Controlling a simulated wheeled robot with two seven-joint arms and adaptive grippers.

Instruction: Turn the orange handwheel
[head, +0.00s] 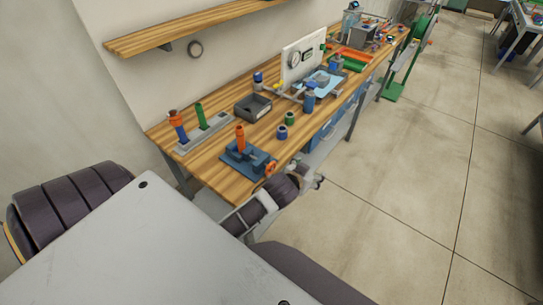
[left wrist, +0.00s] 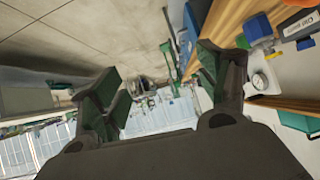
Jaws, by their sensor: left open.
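The orange handwheel (head: 270,168) is on the right side of a blue fixture (head: 236,160) at the front edge of the wooden workbench. An orange upright cylinder (head: 240,138) also stands on this fixture. My left gripper (head: 317,180) is in front of the bench edge, to the right of the handwheel and apart from it. In the left wrist view my left gripper (left wrist: 162,82) has its fingers wide apart with nothing between them. The handwheel cannot be made out in that view. My right gripper is not in view.
A grey rack (head: 204,133) with orange-blue and green parts stands behind the fixture. A dark open box (head: 253,107), small blue and green cylinders (head: 282,132) and a white gauge panel (head: 303,58) stand further along the bench. The floor (head: 400,170) to the right is clear.

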